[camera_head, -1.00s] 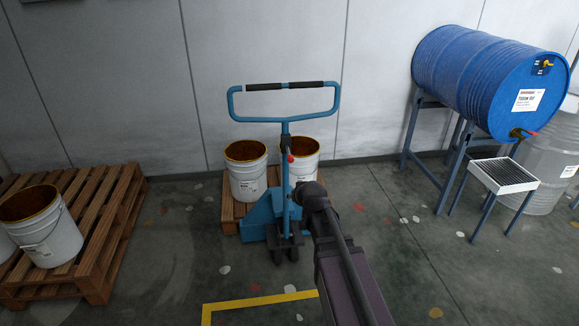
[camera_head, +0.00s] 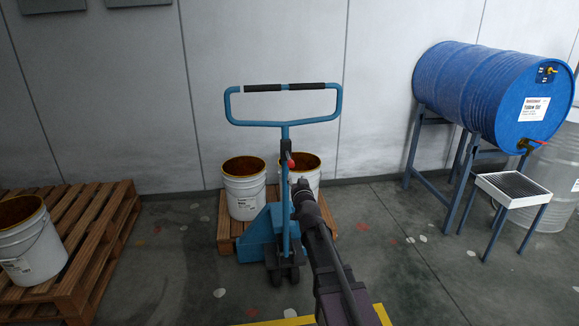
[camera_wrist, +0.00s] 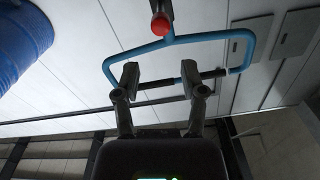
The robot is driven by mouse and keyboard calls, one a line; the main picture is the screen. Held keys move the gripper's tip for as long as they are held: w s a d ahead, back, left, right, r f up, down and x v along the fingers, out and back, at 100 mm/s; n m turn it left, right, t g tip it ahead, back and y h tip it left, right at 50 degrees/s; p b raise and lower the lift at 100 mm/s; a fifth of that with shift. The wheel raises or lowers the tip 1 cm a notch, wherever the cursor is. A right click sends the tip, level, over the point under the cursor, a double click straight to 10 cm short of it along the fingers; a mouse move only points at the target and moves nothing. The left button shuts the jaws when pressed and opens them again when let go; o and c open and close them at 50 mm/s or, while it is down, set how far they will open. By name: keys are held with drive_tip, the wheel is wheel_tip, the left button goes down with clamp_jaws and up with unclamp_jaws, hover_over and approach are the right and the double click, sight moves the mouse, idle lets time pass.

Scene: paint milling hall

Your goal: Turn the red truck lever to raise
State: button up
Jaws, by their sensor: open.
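The blue pallet truck (camera_head: 262,232) stands upright in the middle of the head view, with a looped handle (camera_head: 232,106) on top. Its red lever (camera_head: 291,164) sits on the handle shaft, below the loop. In the wrist view the red lever (camera_wrist: 160,25) shows at the top centre, beyond my fingertips and apart from them. My gripper (camera_wrist: 161,73) is open and empty, its two fingers spread below the lever in that view. In the head view my arm comes up from the bottom, and my gripper lies close to the shaft, its fingers mostly hidden.
Two white buckets (camera_head: 244,188) stand on a small pallet (camera_head: 227,232) behind the truck. A wooden pallet (camera_head: 100,228) with another bucket (camera_head: 32,250) is at the left. A blue drum (camera_head: 470,88) lies on a stand at the right.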

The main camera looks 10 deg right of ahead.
sight(290, 159)
idle(0.3)
drive_tip(key=w, duration=1.3)
drive_tip(key=shift+w, duration=0.4)
clamp_jaws()
